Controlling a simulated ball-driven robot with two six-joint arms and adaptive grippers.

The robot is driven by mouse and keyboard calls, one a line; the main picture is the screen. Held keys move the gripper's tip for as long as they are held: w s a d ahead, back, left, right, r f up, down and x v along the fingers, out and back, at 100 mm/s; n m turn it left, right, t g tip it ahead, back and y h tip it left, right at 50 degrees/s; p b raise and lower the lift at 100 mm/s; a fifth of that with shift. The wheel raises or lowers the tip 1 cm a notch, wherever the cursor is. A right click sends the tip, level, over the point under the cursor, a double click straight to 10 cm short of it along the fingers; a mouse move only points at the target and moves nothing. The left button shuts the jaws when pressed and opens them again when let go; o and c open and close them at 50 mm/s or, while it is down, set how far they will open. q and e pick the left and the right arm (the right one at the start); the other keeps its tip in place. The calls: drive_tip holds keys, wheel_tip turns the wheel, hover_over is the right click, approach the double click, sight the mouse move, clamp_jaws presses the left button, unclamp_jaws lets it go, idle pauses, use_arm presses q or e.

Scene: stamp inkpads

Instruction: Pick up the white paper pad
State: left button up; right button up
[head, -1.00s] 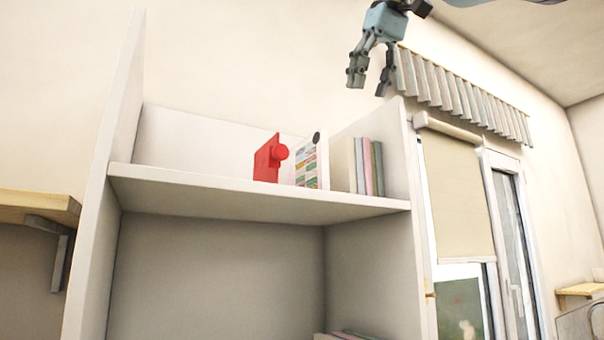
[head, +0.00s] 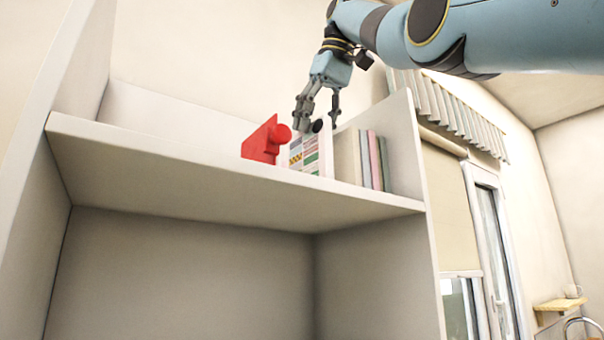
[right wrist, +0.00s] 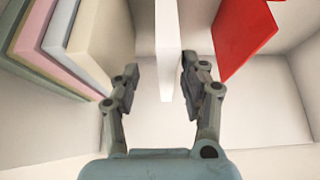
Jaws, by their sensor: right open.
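My right gripper (head: 318,127) is open just above the pad, pointing down. In the right wrist view the pad's edge lies between the open fingertips (right wrist: 161,75), with a gap on both sides. My left gripper is not in view.
A red block (head: 262,142) with a round knob stands left of the pad. Several books (head: 370,160) stand to its right against the side wall. The white shelf board (head: 150,158) is bare at left.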

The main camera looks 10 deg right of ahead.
sight(303, 151)
drive_tip(key=x, duration=0.2)
drive_tip(key=a+x, duration=0.1)
drive_tip(key=x, duration=0.2)
drive_tip(key=shift+w, duration=0.1)
drive_tip(key=shift+w+f, duration=0.2)
drive_tip(key=shift+w, duration=0.05)
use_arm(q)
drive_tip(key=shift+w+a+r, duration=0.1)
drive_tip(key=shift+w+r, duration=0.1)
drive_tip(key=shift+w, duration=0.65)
use_arm(e)
drive_tip(key=shift+s, duration=0.1)
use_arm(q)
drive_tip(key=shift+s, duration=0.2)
use_arm(e)
drive_tip(key=shift+s, duration=0.15)
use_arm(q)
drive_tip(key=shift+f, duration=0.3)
use_arm(e)
drive_tip(key=shift+f, duration=0.2)
drive_tip(key=shift+c, duration=0.2)
clamp_jaws()
